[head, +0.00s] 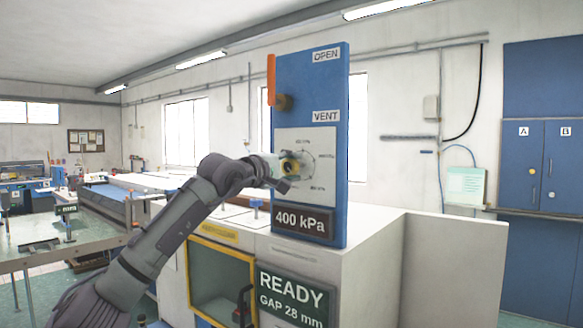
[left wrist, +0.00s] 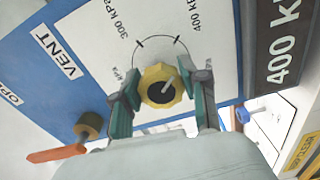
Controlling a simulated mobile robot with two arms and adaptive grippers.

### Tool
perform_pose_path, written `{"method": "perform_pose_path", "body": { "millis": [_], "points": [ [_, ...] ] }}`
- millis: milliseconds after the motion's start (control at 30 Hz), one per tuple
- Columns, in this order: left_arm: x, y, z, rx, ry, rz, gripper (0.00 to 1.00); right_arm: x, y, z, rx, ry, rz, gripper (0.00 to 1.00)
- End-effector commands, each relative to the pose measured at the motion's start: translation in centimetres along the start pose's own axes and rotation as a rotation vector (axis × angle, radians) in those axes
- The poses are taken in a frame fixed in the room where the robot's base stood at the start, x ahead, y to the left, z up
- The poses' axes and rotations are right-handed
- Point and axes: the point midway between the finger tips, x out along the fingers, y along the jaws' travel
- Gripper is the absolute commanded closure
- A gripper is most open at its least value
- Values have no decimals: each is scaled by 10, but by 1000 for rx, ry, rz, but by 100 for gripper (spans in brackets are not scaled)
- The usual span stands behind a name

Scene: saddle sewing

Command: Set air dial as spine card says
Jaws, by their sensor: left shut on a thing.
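The air dial is a yellow knob with a dark centre and a pale pointer, best seen in the left wrist view (left wrist: 158,94). It sits on a white scale plate (head: 321,144) on the blue panel (head: 310,75). The pointer slants up and right in that view, roughly toward the 400 kPa side. My left gripper (head: 286,172) is shut on the knob, one finger on each side, in the left wrist view (left wrist: 166,90). A dark plate (head: 304,221) below the scale reads 400 kPa. My right gripper is out of view. I cannot identify a spine card.
An orange lever (head: 271,80) stands upright beside the OPEN label, above VENT. A green sign (head: 291,299) reads READY, GAP 28 mm. A yellow-framed opening (head: 251,290) is in the machine's front. A pale green sheet (head: 466,185) hangs on the back wall, its text unreadable.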

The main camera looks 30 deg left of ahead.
Motion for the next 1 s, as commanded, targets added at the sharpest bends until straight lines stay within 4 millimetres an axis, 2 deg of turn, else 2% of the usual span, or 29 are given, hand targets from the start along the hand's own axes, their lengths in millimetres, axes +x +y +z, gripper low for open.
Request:
{"method": "perform_pose_path", "body": {
  "millis": [267, 300, 433, 767, 867, 1000],
  "points": [
    [1, -3, 1, 0, -1, -6, 91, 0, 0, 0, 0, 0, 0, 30],
    [1, -3, 1, 0, -1, -6, 51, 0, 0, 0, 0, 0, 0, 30],
    [1, -2, 0, 0, -1, -5, 30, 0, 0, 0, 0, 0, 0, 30],
    [-2, -1, 0, -1, 0, -2, 30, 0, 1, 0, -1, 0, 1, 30],
    [-10, -1, -1, 1, 1, -1, 30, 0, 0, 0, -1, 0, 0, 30],
    [-36, -1, -1, 3, 2, -2, 30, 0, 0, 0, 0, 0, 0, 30]
  ]
}}
